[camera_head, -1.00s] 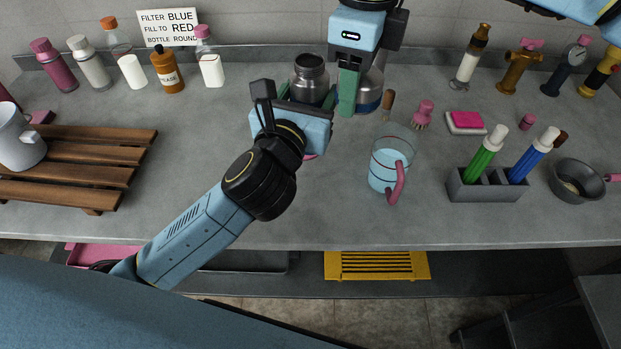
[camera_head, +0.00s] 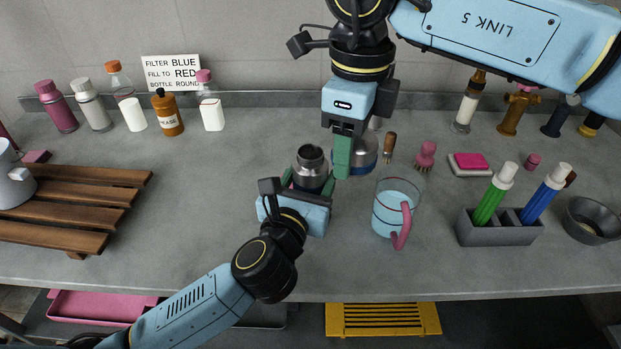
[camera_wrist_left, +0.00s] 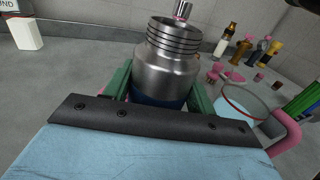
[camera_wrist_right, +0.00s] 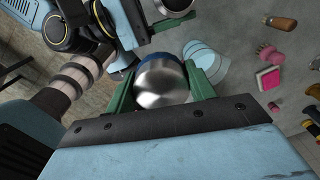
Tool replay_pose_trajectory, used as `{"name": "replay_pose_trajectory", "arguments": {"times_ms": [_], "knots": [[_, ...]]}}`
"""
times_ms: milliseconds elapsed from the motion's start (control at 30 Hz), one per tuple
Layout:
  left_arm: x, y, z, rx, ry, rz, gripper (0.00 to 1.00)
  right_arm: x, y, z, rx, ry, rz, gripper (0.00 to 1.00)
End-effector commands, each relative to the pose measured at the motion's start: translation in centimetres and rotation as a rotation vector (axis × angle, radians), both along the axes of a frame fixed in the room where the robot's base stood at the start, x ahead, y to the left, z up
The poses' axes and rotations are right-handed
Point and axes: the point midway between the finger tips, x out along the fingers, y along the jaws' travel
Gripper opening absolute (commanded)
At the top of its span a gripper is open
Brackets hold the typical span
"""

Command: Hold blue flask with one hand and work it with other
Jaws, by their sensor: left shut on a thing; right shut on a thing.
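A steel flask (camera_head: 311,163) with a dark blue lower body stands upright in my left gripper (camera_head: 308,184), whose green fingers close on its sides. In the left wrist view the flask (camera_wrist_left: 168,68) shows a bare threaded neck with no cap on it. My right gripper (camera_head: 350,158) is shut on a round steel piece with a blue band (camera_head: 364,150), which looks like the flask's cup or cap. It also shows between the fingers in the right wrist view (camera_wrist_right: 162,82). This piece is beside the flask, to its right, apart from the neck.
A glass jug (camera_head: 393,212) with pink handle and blue liquid stands close right of the grippers. A grey marker holder (camera_head: 500,232) and pan (camera_head: 592,220) lie farther right. A wooden rack (camera_head: 75,215) is at left. Bottles and a sign (camera_head: 172,73) line the back.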

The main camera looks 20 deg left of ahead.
Motion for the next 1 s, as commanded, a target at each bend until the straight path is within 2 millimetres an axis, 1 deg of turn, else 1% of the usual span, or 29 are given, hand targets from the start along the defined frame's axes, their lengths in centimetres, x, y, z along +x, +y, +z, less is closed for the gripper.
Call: {"name": "replay_pose_trajectory", "arguments": {"times_ms": [167, 200, 333, 567, 700, 767, 867, 1000], "knots": [[0.0, 0.0, -0.3, -0.001, -0.001, 0.0, 0.0, 0.0, 0.0, -0.2, 0.0, 0.0, 0.0, 0.27], [0.0, 0.0, -0.3, 0.0, -0.001, 0.0, 0.6, 0.0, 0.0, -0.1, 0.0, 0.0, 0.0, 0.27], [0.0, 0.0, -0.3, 0.0, 0.0, 0.0, 0.77, 0.0, 0.0, -0.1, 0.0, 0.0, 0.0, 0.27], [0.0, 0.0, -0.3, 0.0, 0.0, 0.0, 0.78, 0.0, 0.0, -0.1, 0.0, 0.0, 0.0, 0.27], [-0.1, 0.0, 0.1, 0.0, 0.001, 0.0, 0.78, 0.0, 0.0, 0.1, 0.0, 0.0, 0.0, 0.27], [-0.8, 0.0, 0.0, -0.001, 0.003, -0.001, 0.78, 0.0, 0.0, 0.2, 0.0, 0.0, 0.0, 0.27], [-2.5, 0.1, 0.0, -0.002, 0.004, -0.001, 0.78, 0.0, 0.0, 0.4, 0.0, 0.0, 0.0, 0.27], [-5.4, 0.2, 0.0, -0.002, 0.005, -0.001, 0.78, 0.0, 0.0, 0.6, 0.0, 0.0, 0.0, 0.27]]}}
